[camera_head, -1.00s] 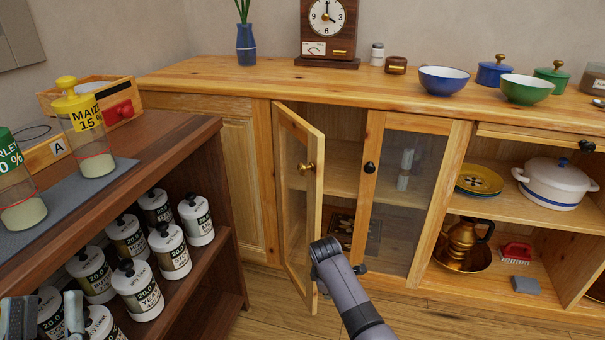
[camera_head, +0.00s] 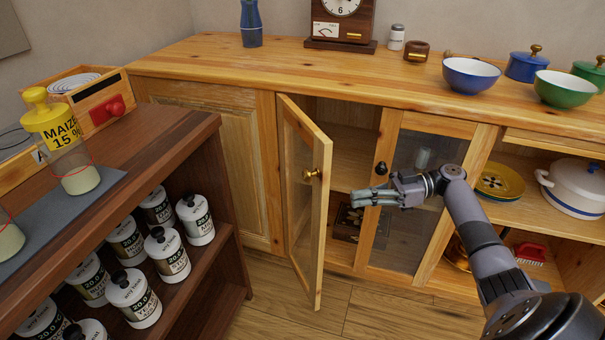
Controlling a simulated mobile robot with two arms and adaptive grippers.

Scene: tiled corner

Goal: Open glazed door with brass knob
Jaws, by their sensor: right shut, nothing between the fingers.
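The glazed door with the brass knob (camera_head: 296,190) stands swung out from the wooden cabinet, hinged on its left side. The fingers point left toward the open door. My left gripper does not show.
A second glazed door (camera_head: 408,235) with a black knob (camera_head: 381,167) is shut. A dark shelf unit (camera_head: 150,140) with several jars stands at the left, near the open door. Bowls, including a blue bowl (camera_head: 470,77), stand on the cabinet top. Floor in front is clear.

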